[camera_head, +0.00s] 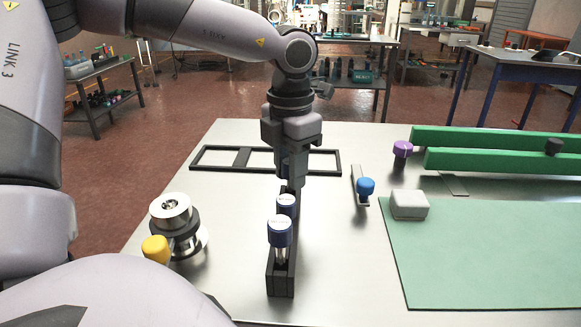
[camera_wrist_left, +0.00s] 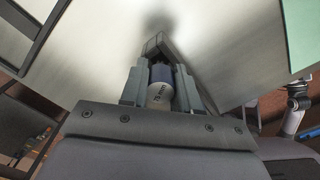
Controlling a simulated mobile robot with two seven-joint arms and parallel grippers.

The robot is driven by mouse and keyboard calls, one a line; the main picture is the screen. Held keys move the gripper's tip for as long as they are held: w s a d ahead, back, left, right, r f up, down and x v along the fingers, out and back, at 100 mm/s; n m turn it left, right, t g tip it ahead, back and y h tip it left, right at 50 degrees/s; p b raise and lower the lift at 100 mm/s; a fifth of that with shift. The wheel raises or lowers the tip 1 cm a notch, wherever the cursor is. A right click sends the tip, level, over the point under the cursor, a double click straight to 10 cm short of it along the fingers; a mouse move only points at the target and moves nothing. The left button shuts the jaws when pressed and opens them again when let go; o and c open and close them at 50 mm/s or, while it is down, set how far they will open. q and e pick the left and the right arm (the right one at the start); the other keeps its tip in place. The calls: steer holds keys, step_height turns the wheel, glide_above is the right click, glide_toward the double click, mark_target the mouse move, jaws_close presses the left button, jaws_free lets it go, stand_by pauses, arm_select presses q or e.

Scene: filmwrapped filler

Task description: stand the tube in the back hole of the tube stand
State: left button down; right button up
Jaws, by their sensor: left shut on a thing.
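The tube stand (camera_head: 281,284) is a narrow black block running front to back on the metal table. A clear tube with a navy cap (camera_head: 280,232) stands upright in its front part. A second navy cap (camera_head: 286,203) shows just behind it, close to my left gripper. My left gripper (camera_head: 291,183) points down over the stand's back end. In the left wrist view its fingers are shut on a tube (camera_wrist_left: 160,92), whose white lettered top and navy cap side show. The held tube's lower part is hidden, so I cannot tell whether it is in the back hole. My right gripper is out of view.
A round metal device (camera_head: 174,213) and a yellow cap (camera_head: 155,249) are at left. A black frame (camera_head: 212,168) lies behind. A blue-capped item (camera_head: 365,187), a purple cap (camera_head: 402,149), a grey block (camera_head: 409,205), green bars (camera_head: 500,160) and a green mat (camera_head: 480,260) are at right.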

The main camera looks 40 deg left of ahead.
arm_select(q)
steer(key=c, duration=0.8)
jaws_free()
steer(key=shift+o, duration=0.2)
step_height(320, 180, up, 7)
steer(key=shift+r+p, duration=0.1)
steer(key=shift+p, duration=0.2)
